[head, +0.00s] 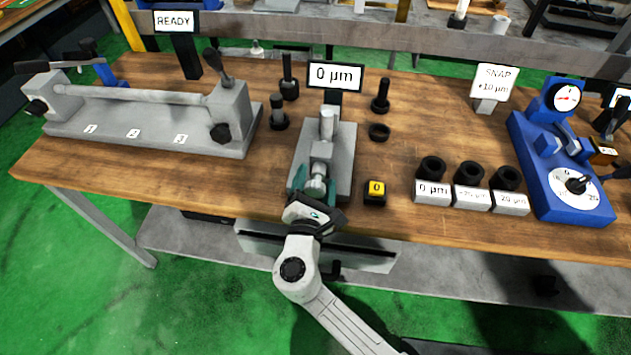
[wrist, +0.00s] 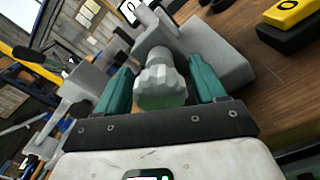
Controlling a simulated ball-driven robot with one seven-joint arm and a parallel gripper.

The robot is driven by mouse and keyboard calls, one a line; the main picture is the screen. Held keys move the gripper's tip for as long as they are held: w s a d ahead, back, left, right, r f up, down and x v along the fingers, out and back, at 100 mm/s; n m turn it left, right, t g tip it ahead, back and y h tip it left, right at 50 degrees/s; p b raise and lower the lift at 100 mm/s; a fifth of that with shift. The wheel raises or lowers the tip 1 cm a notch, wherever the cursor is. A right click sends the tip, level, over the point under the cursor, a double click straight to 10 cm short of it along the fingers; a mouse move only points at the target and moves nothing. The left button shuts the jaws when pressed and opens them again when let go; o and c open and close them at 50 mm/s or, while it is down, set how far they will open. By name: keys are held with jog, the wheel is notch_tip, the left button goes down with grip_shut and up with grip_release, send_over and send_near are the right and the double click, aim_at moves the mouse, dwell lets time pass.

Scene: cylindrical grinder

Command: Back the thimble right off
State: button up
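The thimble is a pale grey, faceted knob (head: 317,184) at the near end of a small grey measuring fixture (head: 341,150). It also shows large in the wrist view (wrist: 161,82). My gripper (head: 315,190) is at the fixture's near end, with its teal fingers on either side of the knob. In the wrist view my gripper (wrist: 160,88) is open, and narrow gaps seem to separate the fingers from the knob. The display (head: 334,76) behind the fixture reads 0 µm.
A yellow-topped button (head: 376,188) marked 0 sits close right of the fixture. Black rings stand on labelled blocks (head: 472,198) farther right, before a blue gauge (head: 565,150). A long grey fixture (head: 150,140) stands left. Black pins (head: 380,97) stand behind.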

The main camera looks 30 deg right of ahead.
jog(key=b+v, duration=0.1)
jog(key=v, duration=0.9)
jog(key=shift+s+a, duration=0.15)
jog(key=shift+s, duration=0.2)
dwell(0.3)
